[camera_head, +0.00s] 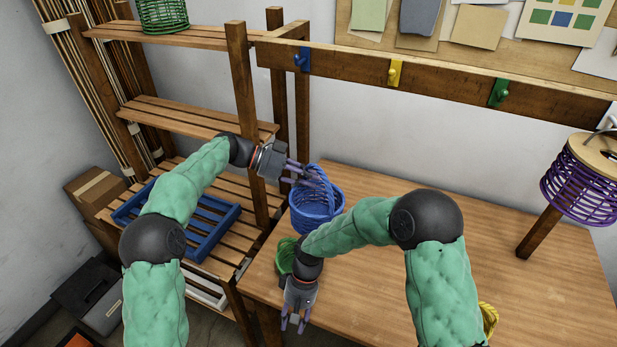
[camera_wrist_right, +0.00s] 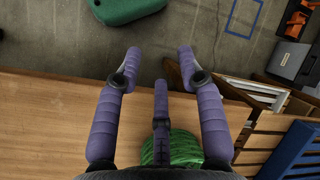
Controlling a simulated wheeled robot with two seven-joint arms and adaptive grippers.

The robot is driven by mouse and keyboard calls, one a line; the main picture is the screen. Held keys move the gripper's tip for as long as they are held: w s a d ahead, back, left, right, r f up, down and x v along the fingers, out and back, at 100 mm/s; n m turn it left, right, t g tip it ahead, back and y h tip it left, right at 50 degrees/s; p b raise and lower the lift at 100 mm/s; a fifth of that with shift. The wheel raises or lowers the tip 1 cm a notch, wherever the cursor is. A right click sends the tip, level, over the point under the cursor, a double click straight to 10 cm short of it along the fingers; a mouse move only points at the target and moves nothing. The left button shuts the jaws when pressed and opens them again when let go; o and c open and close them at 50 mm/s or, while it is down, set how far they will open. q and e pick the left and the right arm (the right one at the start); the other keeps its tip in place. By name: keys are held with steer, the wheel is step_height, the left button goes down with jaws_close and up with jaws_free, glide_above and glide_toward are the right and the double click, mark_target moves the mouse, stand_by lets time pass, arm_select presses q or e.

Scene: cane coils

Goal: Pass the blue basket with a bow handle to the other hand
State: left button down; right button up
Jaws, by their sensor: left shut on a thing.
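The blue basket (camera_head: 316,211) with its bow handle is upright over the back left part of the wooden table in the head view. I cannot tell whether its base touches the table. My left gripper (camera_head: 312,178) comes in from the left and is shut on the basket's bow handle. My right gripper (camera_head: 295,322) is lower in the picture, over the table's front left edge, apart from the basket. In the right wrist view its fingers (camera_wrist_right: 157,62) are spread, with nothing between them.
A green woven thing (camera_head: 286,256) is partly hidden by my right forearm; it also shows in the wrist view (camera_wrist_right: 175,147). A purple coil (camera_head: 580,188) hangs on a wooden stand at right. A blue tray (camera_head: 212,240) lies on the slatted shelf. The table's middle is clear.

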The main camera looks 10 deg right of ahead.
arm_select(q)
steer(key=shift+w+f, duration=0.1)
arm_select(e)
steer(key=s+d+f+m+t, duration=0.1)
steer(key=s+d+f, duration=0.1)
steer(key=f, duration=0.3)
steer(key=s+d+f+m+t, duration=0.2)
steer(key=s+d+f, duration=0.1)
steer(key=s+f, duration=0.1)
steer(key=s+d+f+m+t+y, duration=0.1)
steer(key=s+d+f+m, duration=0.1)
steer(key=f, duration=0.4)
steer(key=shift+s+d+f, duration=0.4)
steer(key=shift+s+d, duration=0.1)
steer(key=shift+s, duration=0.55)
